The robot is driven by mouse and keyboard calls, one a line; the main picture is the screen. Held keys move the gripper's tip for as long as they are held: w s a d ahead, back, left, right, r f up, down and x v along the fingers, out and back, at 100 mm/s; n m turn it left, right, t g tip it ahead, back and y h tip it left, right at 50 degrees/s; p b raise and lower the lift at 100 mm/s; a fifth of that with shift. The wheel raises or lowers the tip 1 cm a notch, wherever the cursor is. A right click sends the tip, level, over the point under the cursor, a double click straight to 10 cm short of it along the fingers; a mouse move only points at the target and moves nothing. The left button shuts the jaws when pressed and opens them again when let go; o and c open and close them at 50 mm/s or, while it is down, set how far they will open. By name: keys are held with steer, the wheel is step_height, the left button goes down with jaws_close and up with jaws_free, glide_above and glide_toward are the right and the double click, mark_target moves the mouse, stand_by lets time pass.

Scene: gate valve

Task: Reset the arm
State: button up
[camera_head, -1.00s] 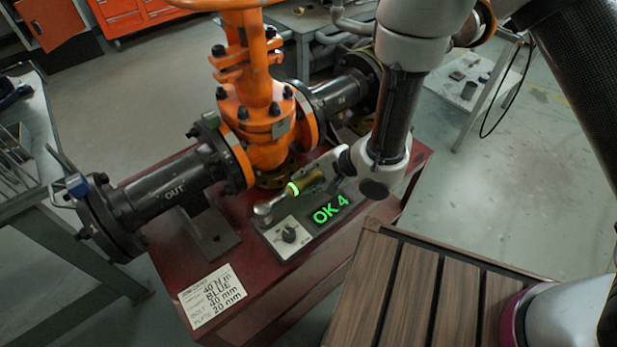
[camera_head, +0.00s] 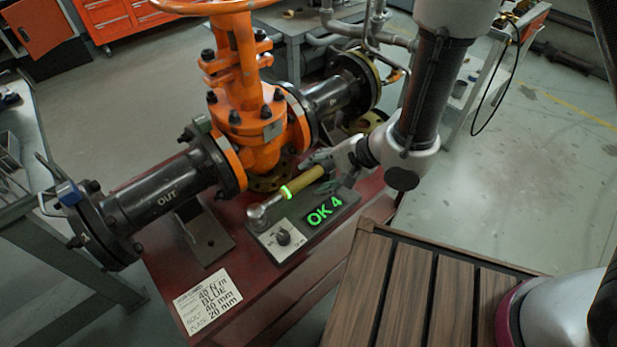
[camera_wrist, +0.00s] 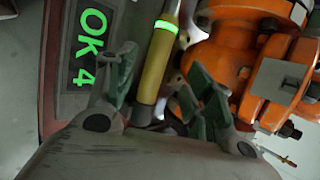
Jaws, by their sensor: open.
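My gripper (camera_head: 322,163) is open, at the far end of a torque wrench (camera_head: 302,181) with a yellow-green handle and a glowing green ring. The wrench lies along a grey tester box (camera_head: 268,243) whose display (camera_head: 325,210) reads "OK 4". In the wrist view my gripper (camera_wrist: 160,68) has its green-padded fingers spread on either side of the wrench handle (camera_wrist: 156,68), with the display (camera_wrist: 90,47) at left. Whether a finger touches the handle cannot be told.
An orange gate valve (camera_head: 252,135) with black flanged pipes stands close behind the wrench on a red stand (camera_head: 180,270). A written card (camera_head: 208,301) lies at the stand's front. A slatted wooden surface (camera_head: 405,290) is at front right. Open floor (camera_head: 540,150) lies to the right.

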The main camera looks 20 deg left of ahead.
steer(key=shift+d+r, duration=0.3)
steer(key=d+f+n+h, duration=0.5)
steer(key=d+n, duration=0.1)
steer(key=d, duration=0.4)
steer(key=w+d+r+n+t+h, duration=0.1)
steer(key=w+d+r+n+h, duration=0.35)
steer(key=d+r, duration=0.5)
steer(key=s+d+r+m+t, duration=0.1)
steer(key=s+d+r+m, duration=0.2)
steer(key=d+r, duration=1)
steer(key=s+d+r+m+t, duration=0.2)
steer(key=s+d+r+m, duration=0.1)
steer(key=d+r, duration=1)
steer(key=s+d+y, duration=0.1)
steer(key=d, duration=0.4)
steer(key=shift+s+d+r+t, duration=0.15)
steer(key=shift+s+r+t, duration=0.15)
steer(key=shift+s+r, duration=0.1)
